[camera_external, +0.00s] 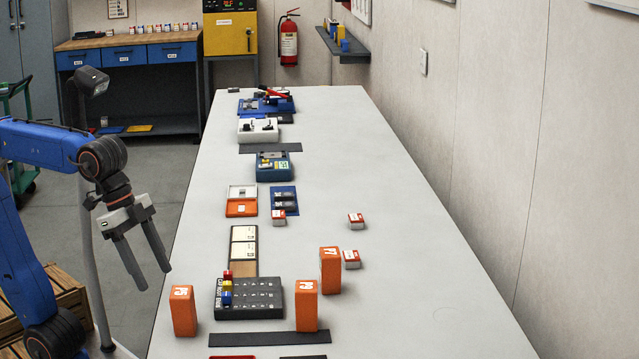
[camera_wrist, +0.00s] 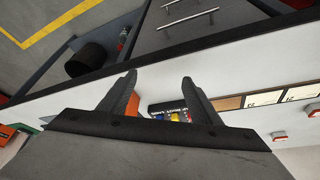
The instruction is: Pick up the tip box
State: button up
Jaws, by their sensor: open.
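Small red-and-white boxes stand on the grey table (camera_external: 420,300) in the external view; which one is the tip box I cannot tell for sure. One box (camera_external: 356,221) stands right of centre, a second box (camera_external: 351,259) is nearer, and a third box (camera_external: 279,217) is by the blue mat. Two such boxes show at the right of the wrist view, one lower (camera_wrist: 280,136) and one at the edge (camera_wrist: 313,110). My gripper (camera_external: 154,279) is open and empty, near the table's left edge and well left of these boxes. Its fingers (camera_wrist: 158,80) also show in the wrist view.
Orange blocks (camera_external: 183,311), (camera_external: 306,305) and (camera_external: 330,270) stand around a black labelled rack (camera_external: 262,306). Framed cards (camera_external: 243,244), an orange-and-white tray (camera_external: 242,208) and a teal device (camera_external: 272,172) lie farther back. The table's right side is clear up to the wall.

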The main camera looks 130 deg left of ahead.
jog(key=w+a+r+n, duration=0.1)
jog(key=w+a+r, duration=0.25)
jog(key=a, duration=0.25)
jog(key=w+a+r+n, duration=0.1)
jog(key=w+a+r, duration=0.25)
jog(key=a, duration=0.35)
jog(key=w+a+r+n+y, duration=0.1)
jog(key=w+a+r, duration=0.2)
jog(key=a, duration=0.8)
jog(key=n+g+y, duration=0.1)
jog(key=n, duration=0.2)
send_over(355, 217)
jog(key=s+d, duration=0.1)
jog(key=d, duration=0.1)
notch_tip(355, 217, down, 9)
jog(key=shift+r, duration=0.2)
jog(key=shift+s+x, duration=0.2)
jog(key=shift+x, duration=1.1)
jog(key=shift+s+x, duration=0.15)
jog(key=shift+x, duration=1.2)
jog(key=shift+a, duration=0.1)
jog(key=c, duration=1.2)
